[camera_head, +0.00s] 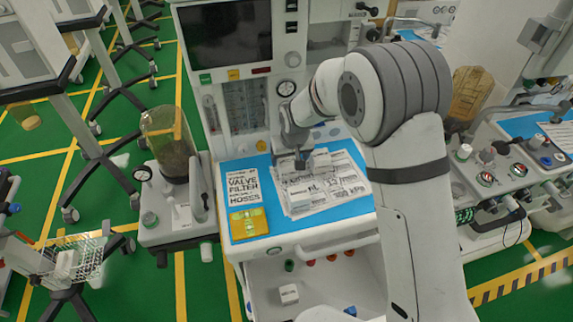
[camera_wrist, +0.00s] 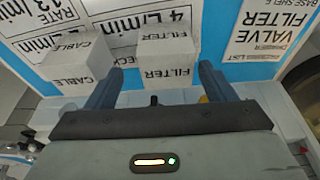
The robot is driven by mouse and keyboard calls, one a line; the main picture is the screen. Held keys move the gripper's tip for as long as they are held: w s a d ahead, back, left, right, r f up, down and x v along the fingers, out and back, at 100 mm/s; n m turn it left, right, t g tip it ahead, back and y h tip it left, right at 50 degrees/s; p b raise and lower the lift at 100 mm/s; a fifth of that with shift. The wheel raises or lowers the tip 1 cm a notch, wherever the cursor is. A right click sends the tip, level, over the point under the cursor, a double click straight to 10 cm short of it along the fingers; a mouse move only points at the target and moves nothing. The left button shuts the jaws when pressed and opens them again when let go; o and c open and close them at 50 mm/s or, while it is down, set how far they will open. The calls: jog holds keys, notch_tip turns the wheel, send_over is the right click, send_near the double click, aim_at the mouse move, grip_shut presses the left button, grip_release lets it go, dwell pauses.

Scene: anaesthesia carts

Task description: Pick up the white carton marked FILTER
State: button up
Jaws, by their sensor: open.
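The white carton marked FILTER (camera_wrist: 167,62) stands on the printed sheets in the wrist view, its lettering upside down. My gripper (camera_wrist: 158,72) is open, with one dark finger towards each side of this carton. The left finger reaches into the space between it and a second white carton, marked CABLE (camera_wrist: 80,64). I cannot tell how far the fingers overlap the FILTER carton's sides. In the head view my gripper (camera_head: 300,163) is low over the cart's worktop, and the cartons there are small and hard to tell apart from the sheets.
The blue worktop (camera_head: 237,174) carries printed sheets (camera_head: 335,198) and a yellow pack (camera_head: 248,223) at its front left. A sheet headed VALVE FILTER (camera_wrist: 262,30) lies right of the carton in the wrist view. A monitor (camera_head: 225,33) rises behind.

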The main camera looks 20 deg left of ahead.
aim_at(287, 161)
jog(key=x, duration=0.2)
jog(key=p+x, duration=0.1)
jog(key=shift+s+a+f, duration=0.2)
jog(key=shift+s+a, duration=0.05)
jog(key=shift+s, duration=0.1)
jog(key=shift+w+f, duration=0.1)
jog(key=shift+f, duration=0.35)
jog(key=shift+c, duration=0.6)
jog(key=c, duration=1)
jog(key=shift+o, duration=0.2)
jog(key=shift+r, duration=0.1)
